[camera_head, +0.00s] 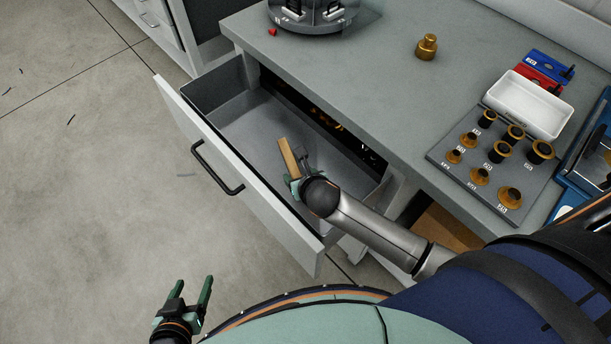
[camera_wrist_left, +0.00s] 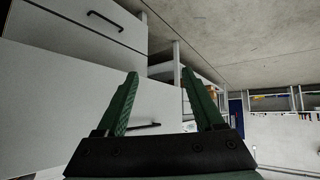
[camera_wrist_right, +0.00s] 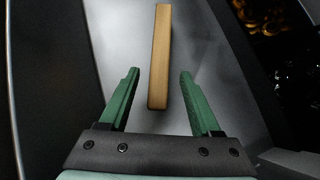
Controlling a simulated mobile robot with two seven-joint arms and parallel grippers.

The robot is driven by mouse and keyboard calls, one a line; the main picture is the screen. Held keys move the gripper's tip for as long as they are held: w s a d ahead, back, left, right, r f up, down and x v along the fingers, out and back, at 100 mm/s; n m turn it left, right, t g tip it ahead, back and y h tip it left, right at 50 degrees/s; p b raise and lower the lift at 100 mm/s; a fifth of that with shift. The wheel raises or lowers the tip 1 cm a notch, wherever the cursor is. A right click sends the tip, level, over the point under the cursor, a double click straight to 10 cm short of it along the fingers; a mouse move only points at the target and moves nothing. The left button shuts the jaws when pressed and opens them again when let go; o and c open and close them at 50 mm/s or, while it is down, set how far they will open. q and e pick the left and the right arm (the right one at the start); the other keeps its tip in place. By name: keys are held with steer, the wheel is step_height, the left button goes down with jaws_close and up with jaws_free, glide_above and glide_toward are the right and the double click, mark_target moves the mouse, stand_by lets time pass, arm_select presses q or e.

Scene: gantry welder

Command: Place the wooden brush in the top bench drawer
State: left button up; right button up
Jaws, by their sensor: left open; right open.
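The wooden brush (camera_head: 289,158) is inside the open top bench drawer (camera_head: 212,107), toward its right part. In the right wrist view the brush (camera_wrist_right: 160,57) shows as a plain wooden bar, its near end just ahead of and partly between the fingers. My right gripper (camera_head: 293,183) reaches down into the drawer at the brush's near end; in the right wrist view the gripper (camera_wrist_right: 159,92) is open with a gap on both sides of the bar. My left gripper (camera_head: 192,288) is open and empty, outside the drawer over the floor; it also shows in its own wrist view (camera_wrist_left: 158,95).
The drawer front has a black handle (camera_head: 217,168). On the bench top (camera_head: 365,80) stand a brass piece (camera_head: 427,47), a white tray (camera_head: 528,104), and a grey plate (camera_head: 480,180) with several brass fittings. A small red item (camera_head: 272,32) lies near the round machine base.

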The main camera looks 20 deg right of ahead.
steer(key=p+v, duration=0.1)
steer(key=v, duration=0.6)
steer(key=shift+s+r+p, duration=0.3)
steer(key=shift+r+p, duration=0.05)
steer(key=shift+p, duration=0.05)
